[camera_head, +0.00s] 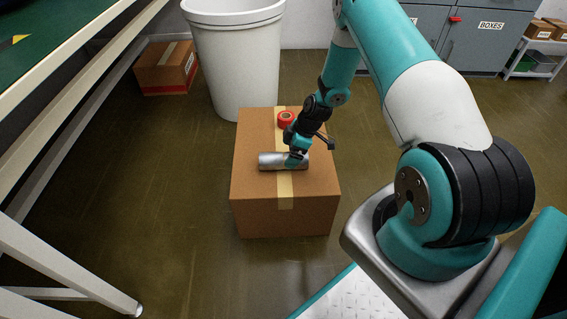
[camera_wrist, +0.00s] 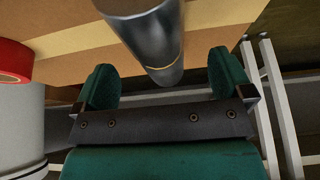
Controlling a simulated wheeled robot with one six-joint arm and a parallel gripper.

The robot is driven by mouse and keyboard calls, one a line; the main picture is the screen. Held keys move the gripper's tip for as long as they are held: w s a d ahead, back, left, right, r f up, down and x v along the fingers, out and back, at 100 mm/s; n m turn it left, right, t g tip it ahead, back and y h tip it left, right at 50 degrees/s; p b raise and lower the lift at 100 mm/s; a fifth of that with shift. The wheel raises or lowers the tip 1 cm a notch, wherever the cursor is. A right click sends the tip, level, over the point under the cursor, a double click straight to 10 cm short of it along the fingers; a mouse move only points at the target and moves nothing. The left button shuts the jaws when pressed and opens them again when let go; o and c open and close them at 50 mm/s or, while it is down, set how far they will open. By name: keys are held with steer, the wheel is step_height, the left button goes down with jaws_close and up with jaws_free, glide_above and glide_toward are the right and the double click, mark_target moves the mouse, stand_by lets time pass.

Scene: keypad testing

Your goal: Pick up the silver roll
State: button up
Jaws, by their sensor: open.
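The silver roll (camera_head: 273,161) lies on its side on top of a cardboard box (camera_head: 258,200), in the head view. My gripper (camera_head: 297,161) is at the roll's right part, with its fingers hiding some of it. In the wrist view my gripper (camera_wrist: 165,78) is open, with one green finger on each side. The silver roll (camera_wrist: 152,35) runs from the top edge down between the two fingers, with gaps showing on both sides. I cannot tell how far above or around the roll the fingers are.
A red tape roll (camera_head: 286,119) sits on the box behind the silver roll; it also shows at the left of the wrist view (camera_wrist: 14,62). A white bin (camera_head: 236,60) stands behind the box. A white-legged table (camera_head: 60,255) is at the left. Floor is clear right of the box.

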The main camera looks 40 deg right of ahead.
mark_target(287, 154)
steer(key=b+x, duration=0.2)
steer(key=x, duration=0.3)
steer(key=shift+w, duration=0.15)
steer(key=shift+r, duration=0.1)
steer(key=shift+c, duration=0.5)
steer(key=c, duration=0.9)
